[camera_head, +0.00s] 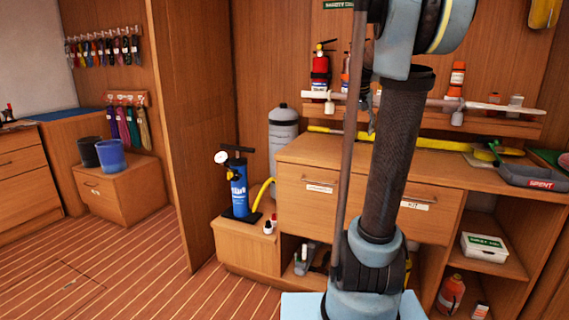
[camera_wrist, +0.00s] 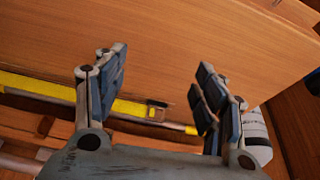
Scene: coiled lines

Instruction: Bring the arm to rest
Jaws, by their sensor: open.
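My gripper (camera_wrist: 160,82) shows in the wrist view with its two padded fingers wide apart and nothing between them. A broad wooden surface lies beyond the fingertips. In the head view my arm stands upright in front of the wooden counter (camera_head: 368,160) and rises past the top edge. My gripper cannot be made out in the head view.
A long yellow tool (camera_head: 430,141) lies along the back of the counter; a yellow length (camera_wrist: 40,88) crosses behind the fingers in the wrist view. A fire extinguisher (camera_head: 320,70), grey cylinder (camera_head: 284,135) and blue pump (camera_head: 238,187) stand nearby. The left floor (camera_head: 130,270) is clear.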

